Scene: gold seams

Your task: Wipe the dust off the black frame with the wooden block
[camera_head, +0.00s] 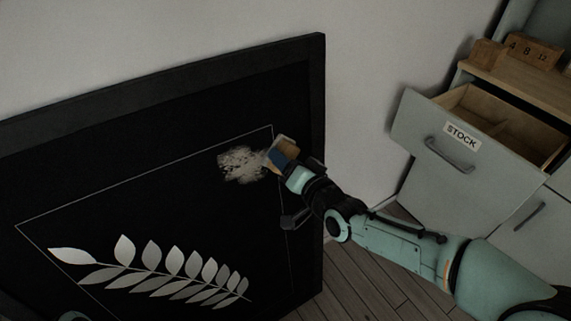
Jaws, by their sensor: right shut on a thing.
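The black frame (75,182) leans against the wall and fills the left and middle of the view. It bears a thin rectangular outline and a pale leaf sprig (170,274). A patch of pale dust (241,164) shows near the outline's upper right corner. My right gripper (283,158) is shut on the wooden block (277,147) at the right edge of the dust. Whether the block touches the frame I cannot tell. The gripper partly hides the block.
A grey cabinet stands at the right, with an open drawer (426,122) labelled STOCK sticking out towards the frame. Wooden number blocks (529,52) stand on the cabinet's wooden top. Plank floor (352,295) shows below my right arm.

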